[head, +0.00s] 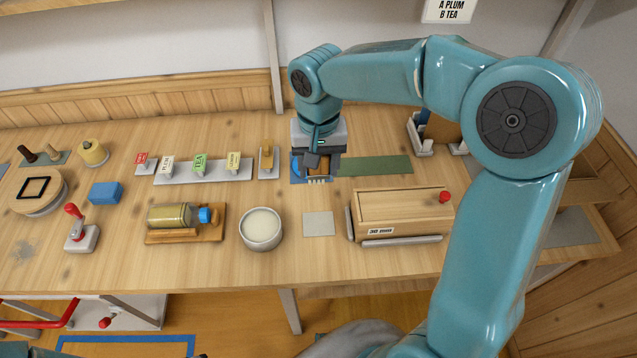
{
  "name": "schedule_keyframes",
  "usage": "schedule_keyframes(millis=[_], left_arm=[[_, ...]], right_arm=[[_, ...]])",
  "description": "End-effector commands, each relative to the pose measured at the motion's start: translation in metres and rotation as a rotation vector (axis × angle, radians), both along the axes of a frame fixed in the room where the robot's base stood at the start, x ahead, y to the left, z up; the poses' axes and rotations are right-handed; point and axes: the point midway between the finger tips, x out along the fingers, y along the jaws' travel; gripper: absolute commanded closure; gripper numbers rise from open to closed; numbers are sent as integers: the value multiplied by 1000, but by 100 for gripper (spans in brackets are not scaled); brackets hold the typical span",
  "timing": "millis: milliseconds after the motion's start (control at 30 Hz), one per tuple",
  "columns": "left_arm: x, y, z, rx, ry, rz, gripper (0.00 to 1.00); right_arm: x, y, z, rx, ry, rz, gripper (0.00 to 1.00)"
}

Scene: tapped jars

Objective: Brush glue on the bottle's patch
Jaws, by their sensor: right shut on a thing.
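The bottle (170,216) lies on its side in a wooden cradle (186,238), left of centre, with its blue cap pointing right. I cannot make out a separate patch on it. A round white pot (261,238) with pale, cream-coloured contents, apparently the glue, stands right of the cradle. My right gripper (318,170) points down at the back of the table, behind and right of the pot. It is shut on a small brown thing with pale bristle-like tips, apparently the brush (317,181); the jaws hide much of it. My left gripper is not in view.
A grey square mat (318,224) lies right of the pot. A wooden box (402,212) with a red knob stands farther right. A green mat (378,166) and a rack of labelled cards (200,174) are at the back. A blue block (105,192) and red-handled stamp (80,231) are left.

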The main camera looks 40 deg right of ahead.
Motion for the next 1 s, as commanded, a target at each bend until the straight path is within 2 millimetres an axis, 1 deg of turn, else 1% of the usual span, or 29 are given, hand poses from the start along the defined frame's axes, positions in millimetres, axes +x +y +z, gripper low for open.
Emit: schedule_keyframes(millis=[67,133,167,267,300,400,467,500,633,1000], left_arm=[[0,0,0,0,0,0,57],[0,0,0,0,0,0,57],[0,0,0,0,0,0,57],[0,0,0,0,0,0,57],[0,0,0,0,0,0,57],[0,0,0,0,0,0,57],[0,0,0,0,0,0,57],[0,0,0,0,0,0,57],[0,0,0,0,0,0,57],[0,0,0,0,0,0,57]], right_arm=[[1,2,9,0,-2,6,78],[1,11,6,0,2,30,78],[1,16,0,0,6,46,78],[5,40,-29,-1,10,144,78],[8,49,-41,0,10,203,78],[17,68,-68,-1,8,369,78],[24,72,-75,-1,3,449,78],[28,72,-74,-1,0,483,78],[33,73,-74,-2,-1,546,78],[33,73,-74,-1,0,551,78]])
